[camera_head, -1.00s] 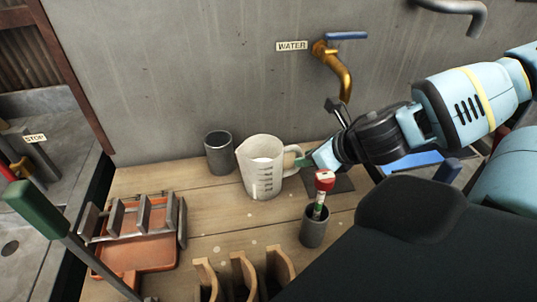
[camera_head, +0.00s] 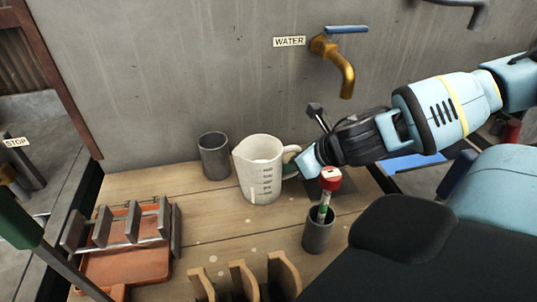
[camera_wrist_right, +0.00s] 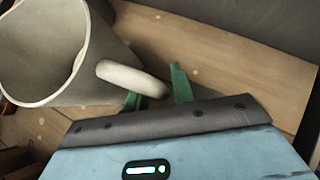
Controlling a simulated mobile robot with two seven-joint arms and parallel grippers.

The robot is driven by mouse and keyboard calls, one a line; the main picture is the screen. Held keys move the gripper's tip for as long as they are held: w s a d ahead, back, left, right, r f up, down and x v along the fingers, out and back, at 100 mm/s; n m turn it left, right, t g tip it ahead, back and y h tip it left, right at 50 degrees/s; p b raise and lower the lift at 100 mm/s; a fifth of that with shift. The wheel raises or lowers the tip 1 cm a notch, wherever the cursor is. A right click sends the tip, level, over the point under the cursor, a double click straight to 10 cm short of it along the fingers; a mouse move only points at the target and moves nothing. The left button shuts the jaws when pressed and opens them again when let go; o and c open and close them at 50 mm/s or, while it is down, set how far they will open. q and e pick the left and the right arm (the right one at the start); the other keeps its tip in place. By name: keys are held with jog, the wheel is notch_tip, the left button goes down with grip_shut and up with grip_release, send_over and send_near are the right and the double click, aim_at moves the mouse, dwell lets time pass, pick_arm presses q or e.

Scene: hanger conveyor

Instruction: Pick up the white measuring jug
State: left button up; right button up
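The white measuring jug (camera_head: 258,175) stands upright on the wooden bench, with its handle toward the right of the head view. In the right wrist view the jug (camera_wrist_right: 40,50) fills the upper left, and its handle (camera_wrist_right: 128,76) reaches toward my fingers. My right gripper (camera_head: 296,169) is at the handle, coming from the right. Its green fingertips (camera_wrist_right: 158,92) are apart, with the handle's outer end over the left finger and near the gap. Whether they touch the handle is not clear.
A dark grey cup (camera_head: 214,157) stands left of the jug. A second grey cup (camera_head: 318,235) holding a red-topped tube (camera_head: 328,185) stands close below my right gripper. An orange tray (camera_head: 125,265) and wooden slots (camera_head: 243,280) are in front. A brass tap (camera_head: 340,68) is above.

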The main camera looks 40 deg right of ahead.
aim_at(280, 150)
pick_arm(q)
jog(key=shift+s+f, duration=0.1)
pick_arm(e)
grip_shut()
jog(key=shift+r, duration=0.1)
